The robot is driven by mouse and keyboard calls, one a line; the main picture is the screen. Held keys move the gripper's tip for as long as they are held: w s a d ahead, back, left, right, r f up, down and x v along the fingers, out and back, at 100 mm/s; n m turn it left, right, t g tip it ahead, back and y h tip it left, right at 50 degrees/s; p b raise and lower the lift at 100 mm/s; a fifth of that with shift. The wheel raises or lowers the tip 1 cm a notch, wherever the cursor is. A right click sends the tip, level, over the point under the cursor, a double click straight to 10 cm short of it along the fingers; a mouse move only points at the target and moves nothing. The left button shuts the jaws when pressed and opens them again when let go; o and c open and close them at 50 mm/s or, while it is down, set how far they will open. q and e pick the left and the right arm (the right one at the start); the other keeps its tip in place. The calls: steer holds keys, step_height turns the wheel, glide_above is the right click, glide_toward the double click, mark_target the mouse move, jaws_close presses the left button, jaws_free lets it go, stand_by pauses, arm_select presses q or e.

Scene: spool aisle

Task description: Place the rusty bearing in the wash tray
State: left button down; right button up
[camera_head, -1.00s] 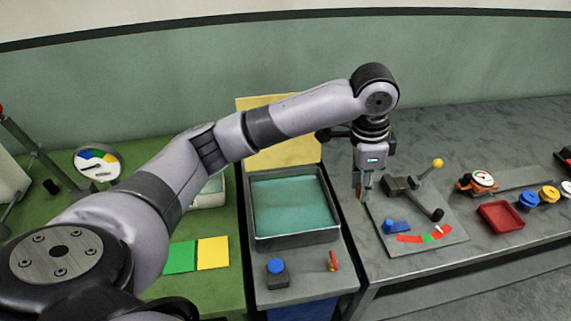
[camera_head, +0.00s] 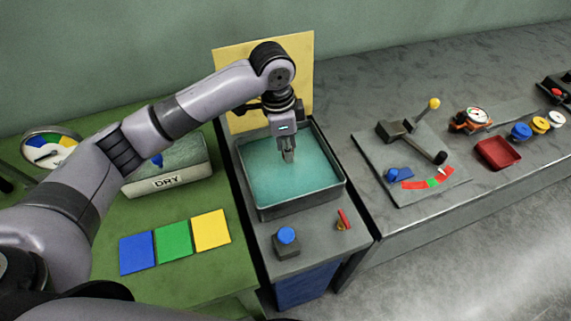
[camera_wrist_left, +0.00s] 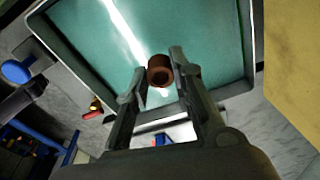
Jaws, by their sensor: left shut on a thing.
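My left gripper (camera_head: 288,155) is over the wash tray (camera_head: 262,212), a dark-rimmed tray with a teal inside. It also shows in the left wrist view (camera_wrist_left: 160,80), where its fingers are shut on the rusty bearing (camera_wrist_left: 160,70), a small brown ring. The tray's teal floor (camera_wrist_left: 90,25) lies behind the bearing in that view. I cannot tell the exact height of the bearing above the floor. The bearing is not clearly visible in the head view. My right gripper is not in view.
A yellow panel (camera_head: 301,75) stands behind the tray. A blue button (camera_head: 286,235) and a red lever (camera_head: 344,218) are in front of it. A box marked DRY (camera_head: 168,182) is on the green bench at left. A lever plate (camera_head: 430,190) and red dish (camera_head: 497,153) are at right.

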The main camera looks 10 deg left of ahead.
mark_target(288, 175)
arm_select(q)
step_height(288, 175, down, 3)
steer(key=shift+f, duration=0.55)
step_height(288, 175, down, 3)
steer(key=shift+f, duration=0.45)
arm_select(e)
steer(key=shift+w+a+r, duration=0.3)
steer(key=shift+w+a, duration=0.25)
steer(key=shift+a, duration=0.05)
arm_select(q)
steer(key=c, duration=1.4)
jaws_free()
steer(key=shift+f, duration=0.1)
